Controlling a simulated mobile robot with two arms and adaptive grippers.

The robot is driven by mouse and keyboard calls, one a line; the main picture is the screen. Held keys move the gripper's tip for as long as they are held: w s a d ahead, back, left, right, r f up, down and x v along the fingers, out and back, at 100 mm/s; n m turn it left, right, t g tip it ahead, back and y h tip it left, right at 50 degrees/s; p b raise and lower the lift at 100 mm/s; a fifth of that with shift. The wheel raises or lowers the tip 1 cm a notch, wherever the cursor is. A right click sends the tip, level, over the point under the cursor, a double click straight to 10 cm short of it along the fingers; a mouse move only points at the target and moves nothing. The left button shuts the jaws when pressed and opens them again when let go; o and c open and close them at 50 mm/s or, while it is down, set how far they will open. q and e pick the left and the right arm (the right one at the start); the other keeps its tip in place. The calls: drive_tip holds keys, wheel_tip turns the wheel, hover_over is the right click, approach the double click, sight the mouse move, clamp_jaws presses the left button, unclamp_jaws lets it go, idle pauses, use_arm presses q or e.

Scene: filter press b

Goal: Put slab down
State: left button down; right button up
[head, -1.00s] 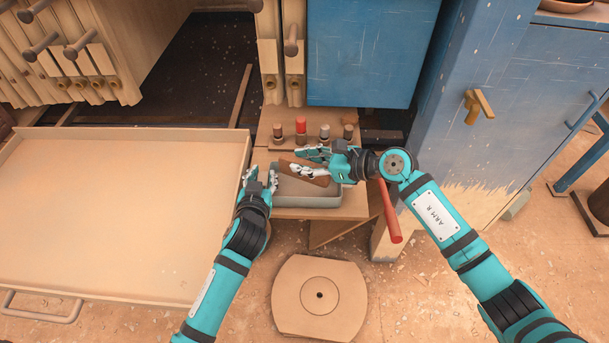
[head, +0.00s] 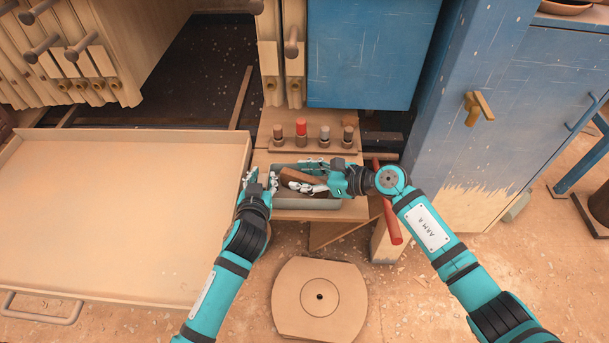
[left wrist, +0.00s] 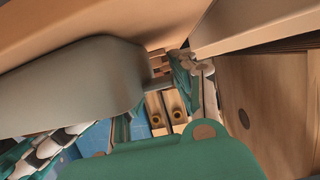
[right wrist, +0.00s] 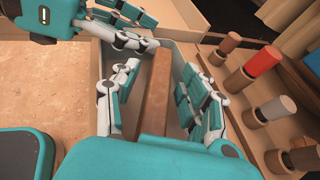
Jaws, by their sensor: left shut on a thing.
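The brown slab (head: 303,178) is inside the grey tray (head: 322,203), standing on a long edge or tilted; its underside is hidden. In the right wrist view the slab (right wrist: 155,90) runs lengthwise between the fingers of my right gripper (right wrist: 165,98). Those fingers are spread, with a gap visible on both sides of the slab. My left gripper (head: 262,181) is shut at the tray's left end, apparently on its rim; the contact is partly hidden. The tray's grey wall also fills part of the left wrist view (left wrist: 75,85).
Several capped pegs, one red (head: 301,127), stand on a wooden rack just behind the tray. A red handle (head: 389,218) sits right of it. A large shallow beige pan (head: 110,220) lies left. A blue cabinet (head: 480,130) stands right.

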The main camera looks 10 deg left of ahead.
drive_tip(key=shift+r, duration=0.15)
drive_tip(key=v, duration=1.2)
use_arm(q)
drive_tip(key=c, duration=1)
unclamp_jaws()
drive_tip(key=shift+s, duration=0.1)
drive_tip(key=v, duration=1.2)
use_arm(e)
drive_tip(key=shift+d, duration=0.1)
